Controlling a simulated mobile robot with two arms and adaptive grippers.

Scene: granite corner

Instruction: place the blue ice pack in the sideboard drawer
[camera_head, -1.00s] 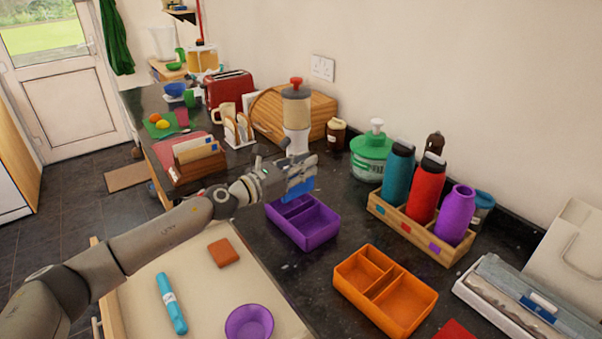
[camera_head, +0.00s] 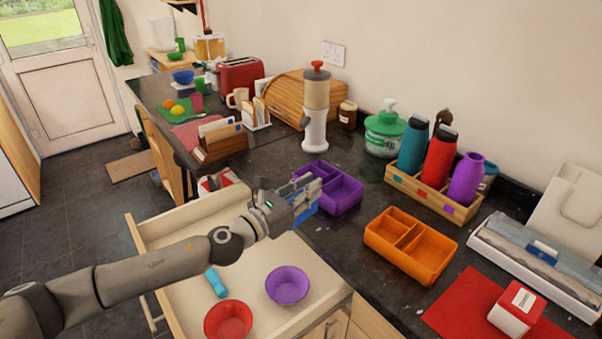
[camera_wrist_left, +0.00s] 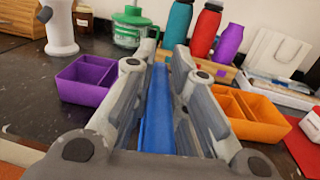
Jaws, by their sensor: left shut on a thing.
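The blue ice pack (camera_head: 305,207) is held between the fingers of my left gripper (camera_head: 306,192), which is shut on it. In the left wrist view the ice pack (camera_wrist_left: 157,115) stands on edge between the two fingers. The sideboard drawer (camera_head: 316,294) is pulled open below the counter. The gripper and ice pack are near the drawer's counter-side edge, in front of the purple divided box; I cannot tell their exact height. My right gripper is not in view.
The drawer holds a purple bowl (camera_head: 288,285), a red bowl (camera_head: 228,320) and a light-blue item (camera_head: 216,282) partly hidden by my arm. On the counter stand a purple divided box (camera_head: 343,192), an orange divided box (camera_head: 410,246) and a wooden bottle rack (camera_head: 432,196).

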